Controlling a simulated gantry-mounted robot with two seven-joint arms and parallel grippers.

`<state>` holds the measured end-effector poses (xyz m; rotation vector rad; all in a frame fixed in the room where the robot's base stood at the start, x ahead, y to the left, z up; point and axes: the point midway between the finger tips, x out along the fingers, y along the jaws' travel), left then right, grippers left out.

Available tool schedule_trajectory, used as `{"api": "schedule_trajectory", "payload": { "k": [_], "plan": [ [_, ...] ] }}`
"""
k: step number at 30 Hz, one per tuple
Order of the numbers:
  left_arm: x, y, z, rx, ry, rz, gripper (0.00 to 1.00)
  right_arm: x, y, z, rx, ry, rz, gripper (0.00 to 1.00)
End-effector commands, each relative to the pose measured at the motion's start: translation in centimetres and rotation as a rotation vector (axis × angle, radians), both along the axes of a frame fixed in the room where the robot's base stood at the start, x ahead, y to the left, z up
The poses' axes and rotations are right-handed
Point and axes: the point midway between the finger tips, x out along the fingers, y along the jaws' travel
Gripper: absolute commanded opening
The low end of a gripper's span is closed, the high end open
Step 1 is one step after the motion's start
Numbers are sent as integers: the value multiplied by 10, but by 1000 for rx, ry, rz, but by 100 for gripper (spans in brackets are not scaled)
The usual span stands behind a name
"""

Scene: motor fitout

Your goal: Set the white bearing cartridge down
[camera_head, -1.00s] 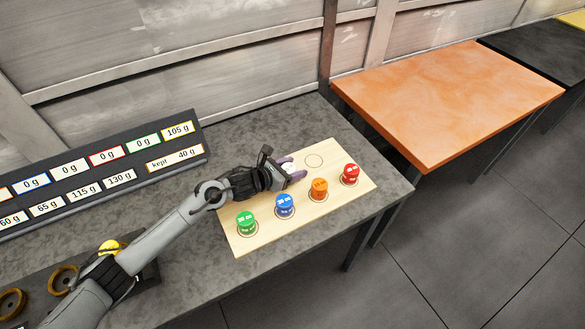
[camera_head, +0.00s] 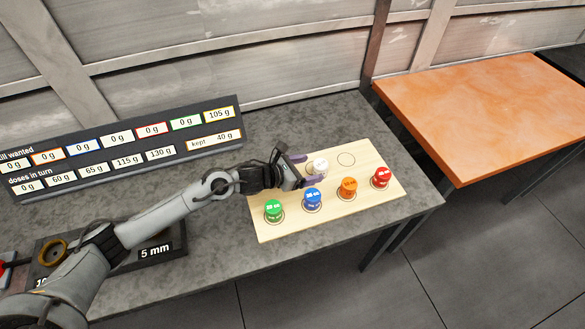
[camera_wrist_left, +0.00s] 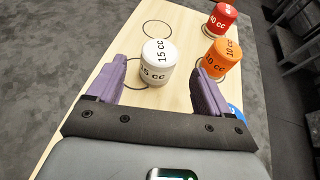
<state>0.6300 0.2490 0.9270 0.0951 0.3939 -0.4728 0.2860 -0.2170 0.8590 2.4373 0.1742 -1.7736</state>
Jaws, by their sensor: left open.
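The white bearing cartridge (camera_head: 319,168), marked "15 cc", stands upright on the pale wooden board (camera_head: 290,228). It also shows in the left wrist view (camera_wrist_left: 158,62), where part of a drawn ring shows at the left of its base. My left gripper (camera_head: 307,171) is open, with its purple fingers spread at the near side of the cartridge. In the left wrist view, my left gripper (camera_wrist_left: 161,80) shows a finger to either side and the cartridge just beyond, with gaps visible. My right gripper is not in view.
Green (camera_head: 273,210), blue (camera_head: 312,199), orange (camera_head: 348,187) and red (camera_head: 381,177) cartridges stand along the board's front. An empty ring (camera_head: 346,159) lies behind them. A sign (camera_head: 130,145) stands at the back left. An orange-topped table (camera_head: 480,110) is at right.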

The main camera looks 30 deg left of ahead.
Motion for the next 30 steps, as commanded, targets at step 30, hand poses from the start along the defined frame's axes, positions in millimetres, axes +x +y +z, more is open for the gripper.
{"api": "schedule_trajectory", "payload": {
  "k": [30],
  "plan": [
    [-46,24,29,-3,-8,0,80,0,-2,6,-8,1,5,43]
  ]
}}
